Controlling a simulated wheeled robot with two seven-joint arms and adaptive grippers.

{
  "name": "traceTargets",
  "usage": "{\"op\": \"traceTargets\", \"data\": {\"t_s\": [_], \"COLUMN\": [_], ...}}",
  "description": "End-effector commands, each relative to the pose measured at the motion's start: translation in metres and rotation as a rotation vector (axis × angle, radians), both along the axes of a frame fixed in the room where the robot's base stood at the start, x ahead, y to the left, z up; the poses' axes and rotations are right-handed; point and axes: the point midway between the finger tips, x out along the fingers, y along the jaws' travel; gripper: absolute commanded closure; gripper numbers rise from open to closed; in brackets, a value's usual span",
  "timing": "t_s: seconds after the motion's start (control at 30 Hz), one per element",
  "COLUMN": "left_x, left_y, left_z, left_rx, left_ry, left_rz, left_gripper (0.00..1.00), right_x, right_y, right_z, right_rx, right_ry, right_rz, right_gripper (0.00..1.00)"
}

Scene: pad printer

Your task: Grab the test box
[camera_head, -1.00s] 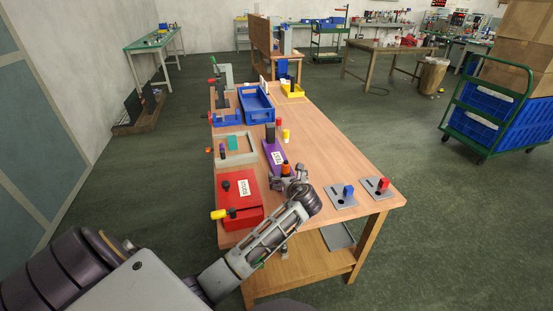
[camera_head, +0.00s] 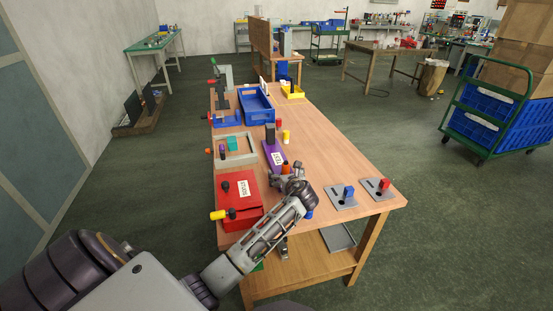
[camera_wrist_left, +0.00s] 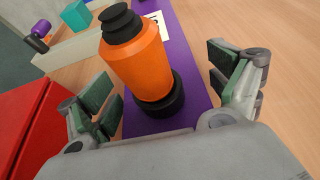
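A purple block (camera_head: 268,147) with a white label lies on the wooden table; I cannot read the label surely. An orange cylinder (camera_wrist_left: 138,65) with black top and base stands on it; it also shows in the head view (camera_head: 286,167). A red box (camera_head: 246,211) with a white label, black knob and yellow handle (camera_head: 217,215) sits to the left. My left gripper (camera_head: 288,172) is at the near end of the purple block. In the left wrist view its fingers (camera_wrist_left: 170,95) are spread either side of the orange cylinder, apart from it. My right gripper is out of view.
On the table (camera_head: 340,165) stand a pale tray (camera_head: 248,155), a blue bin (camera_head: 256,104), a yellow bin (camera_head: 294,92), and two grey plates with a blue knob (camera_head: 349,191) and a red knob (camera_head: 386,184). The table's right middle is clear.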

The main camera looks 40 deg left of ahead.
Motion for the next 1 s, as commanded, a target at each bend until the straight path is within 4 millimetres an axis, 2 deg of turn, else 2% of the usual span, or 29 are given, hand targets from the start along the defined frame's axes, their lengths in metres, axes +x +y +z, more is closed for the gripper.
{"op": "traceTargets", "data": {"t_s": [0.03, 0.37, 0.73, 0.93, 1.0], "left_x": [0.0, 0.0, 0.0, 0.0, 0.0], "left_y": [0.0, 0.0, 0.001, 0.001, 0.001], "left_z": [0.0, -0.001, 0.002, 0.013, 0.02], "left_rx": [0.0, -0.001, 0.001, 0.001, 0.001], "left_ry": [0.0, 0.002, 0.001, 0.0, -0.002], "left_rz": [0.0, 0.001, 0.001, 0.001, 0.001], "left_gripper": [0.24, 0.66, 0.67, 0.68, 0.82], "right_x": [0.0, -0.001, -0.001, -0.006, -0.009], "right_y": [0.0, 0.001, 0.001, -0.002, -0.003], "right_z": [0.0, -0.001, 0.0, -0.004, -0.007], "right_rx": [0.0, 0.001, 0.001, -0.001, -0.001], "right_ry": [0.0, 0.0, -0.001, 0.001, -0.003], "right_rz": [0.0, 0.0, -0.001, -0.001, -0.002], "right_gripper": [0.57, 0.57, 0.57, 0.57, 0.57]}}
